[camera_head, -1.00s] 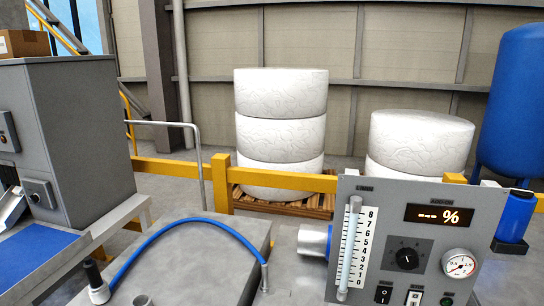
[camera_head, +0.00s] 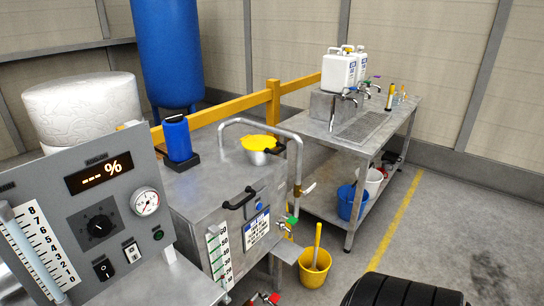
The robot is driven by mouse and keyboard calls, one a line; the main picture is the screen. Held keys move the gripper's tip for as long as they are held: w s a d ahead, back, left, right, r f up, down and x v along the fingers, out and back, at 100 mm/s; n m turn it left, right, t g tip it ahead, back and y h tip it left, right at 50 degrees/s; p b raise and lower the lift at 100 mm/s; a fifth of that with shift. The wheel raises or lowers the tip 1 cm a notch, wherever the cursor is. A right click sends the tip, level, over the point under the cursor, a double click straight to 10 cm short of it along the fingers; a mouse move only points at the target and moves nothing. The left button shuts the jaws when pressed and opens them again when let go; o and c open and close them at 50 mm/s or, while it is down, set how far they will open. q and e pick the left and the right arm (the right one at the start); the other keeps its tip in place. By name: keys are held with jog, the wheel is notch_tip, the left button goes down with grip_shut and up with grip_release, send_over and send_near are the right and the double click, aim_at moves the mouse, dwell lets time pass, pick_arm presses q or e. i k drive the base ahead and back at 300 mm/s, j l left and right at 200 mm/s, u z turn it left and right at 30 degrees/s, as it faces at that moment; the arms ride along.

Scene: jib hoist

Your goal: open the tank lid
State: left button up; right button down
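A steel tank (camera_head: 232,238) stands just right of the control panel, with a level scale (camera_head: 219,255) and a label (camera_head: 257,226) on its front. Its flat metal top (camera_head: 205,178) looks shut, with no opening visible. A black handle (camera_head: 240,198) sits at the front edge of the top. The lid's exact outline is hard to make out. Neither of my grippers shows in this view.
A control panel (camera_head: 165,237) stands at left. A blue bottle (camera_head: 177,138) and a steel bowl with yellow contents (camera_head: 262,148) are on or behind the tank top. A steel bench (camera_head: 395,125) is behind right. A yellow bucket (camera_head: 315,268) stands on open floor.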

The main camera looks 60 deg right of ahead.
aim_at(195, 197)
jog(key=z, duration=1.5)
